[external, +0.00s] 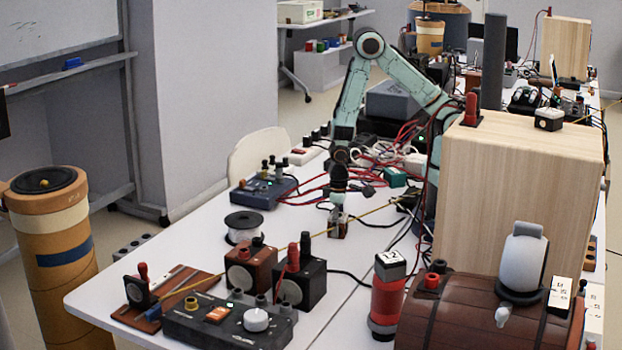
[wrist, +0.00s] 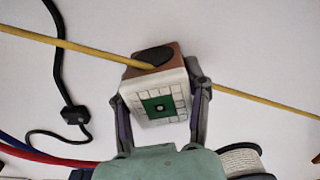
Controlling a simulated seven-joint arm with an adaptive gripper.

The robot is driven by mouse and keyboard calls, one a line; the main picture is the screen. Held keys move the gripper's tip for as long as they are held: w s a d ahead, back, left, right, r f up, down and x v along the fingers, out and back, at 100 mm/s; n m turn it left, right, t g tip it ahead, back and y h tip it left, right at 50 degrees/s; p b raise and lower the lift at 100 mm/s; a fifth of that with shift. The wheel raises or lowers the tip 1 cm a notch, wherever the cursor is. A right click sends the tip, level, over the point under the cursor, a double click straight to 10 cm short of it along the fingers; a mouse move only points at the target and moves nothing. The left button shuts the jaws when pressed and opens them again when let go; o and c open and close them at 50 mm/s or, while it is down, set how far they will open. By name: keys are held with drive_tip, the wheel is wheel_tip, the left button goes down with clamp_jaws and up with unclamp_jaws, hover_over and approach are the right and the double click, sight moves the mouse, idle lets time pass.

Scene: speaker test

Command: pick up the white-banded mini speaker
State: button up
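A small boxy speaker (external: 338,229), brown with a pale upper part, is under my gripper (external: 338,212) in the middle of the white table. In the wrist view the speaker (wrist: 158,102) shows a white face with a green square and a grid, a brown side and a dark oval. My gripper (wrist: 160,92) has one finger on each side of it, close against its edges, and looks shut on it. The speaker sits slightly turned between the fingers. I cannot tell whether its underside touches the table.
A yellow cable (wrist: 245,98) runs close by the speaker. A blue-grey box (external: 263,190) is to the left. Red cables (external: 313,187) lie behind it.

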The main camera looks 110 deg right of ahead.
drive_tip(key=shift+c, duration=0.8)
